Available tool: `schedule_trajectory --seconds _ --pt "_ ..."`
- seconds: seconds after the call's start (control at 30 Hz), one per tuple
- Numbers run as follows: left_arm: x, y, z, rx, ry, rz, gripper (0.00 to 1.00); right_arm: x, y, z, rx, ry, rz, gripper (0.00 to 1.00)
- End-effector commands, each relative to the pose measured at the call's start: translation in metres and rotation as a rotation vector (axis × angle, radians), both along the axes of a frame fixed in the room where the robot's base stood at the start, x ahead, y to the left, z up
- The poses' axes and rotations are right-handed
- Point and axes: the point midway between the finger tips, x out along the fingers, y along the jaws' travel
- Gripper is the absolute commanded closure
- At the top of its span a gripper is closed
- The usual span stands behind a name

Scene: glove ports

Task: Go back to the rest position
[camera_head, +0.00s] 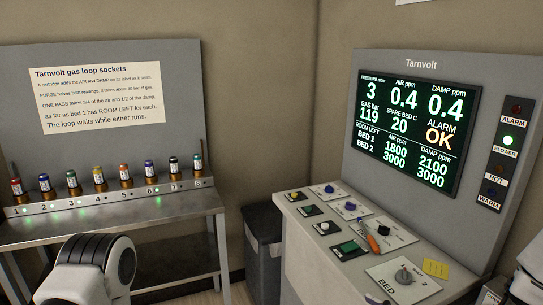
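Neither gripper shows in the head view. A rounded black and white link of my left arm (95,268) stands at the lower left, in front of the socket bench. White parts of my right arm (528,272) show at the lower right edge. Whether the grippers hold anything is hidden. The Tarnvolt screen (409,135) reads AIR 0.4, DAMP 0.4, GAS 119 and ALARM OK. The green BLOWER lamp (507,140) is lit.
Several cartridges stand in a row of numbered sockets on the metal bench (150,215) at left. A sloped control panel (345,275) with knobs, buttons and an orange-handled item (372,243) is at right. A dark bin (262,250) stands between them.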

Motion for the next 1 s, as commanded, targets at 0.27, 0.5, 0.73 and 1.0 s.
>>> schedule_trajectory --seconds 0.27,0.5,0.73,1.0 --pt "0.001 0.000 -0.009 0.000 -0.003 -0.001 0.19 -0.036 0.024 -0.090 -0.086 0.226 0.022 0.53" --pt "0.001 0.000 -0.016 0.000 -0.001 -0.001 0.19 -0.105 0.020 -0.204 -0.201 0.681 -0.101 0.53" --pt "0.001 0.000 -0.019 0.000 -0.002 -0.001 0.19 -0.230 -0.038 -0.277 -0.268 1.355 -0.644 0.53" --pt "0.001 0.000 -0.019 0.000 -0.001 -0.001 0.19 -0.255 -0.053 -0.278 -0.177 1.508 -0.882 0.53"
